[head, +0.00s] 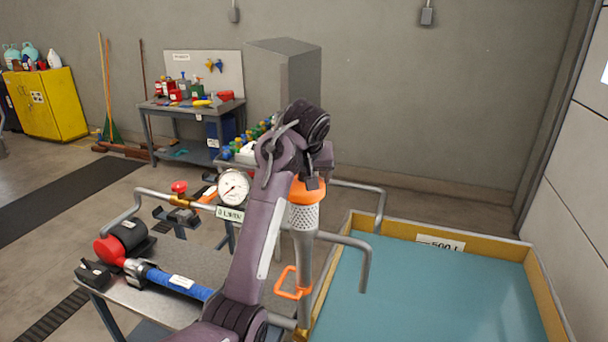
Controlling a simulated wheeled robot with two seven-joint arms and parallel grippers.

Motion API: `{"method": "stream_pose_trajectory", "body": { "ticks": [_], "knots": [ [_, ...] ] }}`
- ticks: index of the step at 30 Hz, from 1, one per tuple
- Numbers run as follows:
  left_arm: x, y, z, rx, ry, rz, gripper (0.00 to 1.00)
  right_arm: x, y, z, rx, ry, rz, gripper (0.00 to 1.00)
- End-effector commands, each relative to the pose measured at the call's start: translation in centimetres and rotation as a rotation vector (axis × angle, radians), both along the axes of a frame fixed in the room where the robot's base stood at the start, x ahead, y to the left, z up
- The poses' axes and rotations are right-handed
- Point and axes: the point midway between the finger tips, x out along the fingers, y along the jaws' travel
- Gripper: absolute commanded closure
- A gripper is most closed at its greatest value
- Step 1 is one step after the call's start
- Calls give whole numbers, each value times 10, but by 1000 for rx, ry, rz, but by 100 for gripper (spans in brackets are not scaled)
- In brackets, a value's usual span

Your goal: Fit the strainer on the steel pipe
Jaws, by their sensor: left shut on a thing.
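My left gripper (312,182) is shut on the strainer's orange top. The strainer (304,215) has an orange collar and a perforated grey body, and hangs upright in front of the tank's left edge. A grey upright tube (302,255) shows directly below it in line; I cannot tell whether the two are joined. A bent steel pipe (350,241) extends right from behind the strainer and turns down over the tank. A second bent pipe (365,187) lies farther back. I cannot tell which is the task's pipe. My right gripper is not in view.
The tank (440,290) with yellow walls and blue-green liquid fills the lower right. A bench (170,262) at left carries a gauge (233,188), a red valve knob (179,187), and a blue-gripped tool (180,283). An orange handle (288,284) sits close below the strainer.

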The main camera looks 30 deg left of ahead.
Motion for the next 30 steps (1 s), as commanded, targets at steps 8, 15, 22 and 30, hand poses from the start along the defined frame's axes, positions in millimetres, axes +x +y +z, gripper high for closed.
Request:
{"method": "stream_pose_trajectory", "body": {
  "ticks": [8,15,22,30],
  "knots": [
    [0,0,-1,1,-1,0,58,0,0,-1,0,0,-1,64],
    [0,0,-8,1,0,1,58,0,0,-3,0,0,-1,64],
    [0,0,-13,1,0,1,58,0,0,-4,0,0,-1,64],
    [0,0,-14,1,-1,0,58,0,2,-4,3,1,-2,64]
  ]
}}
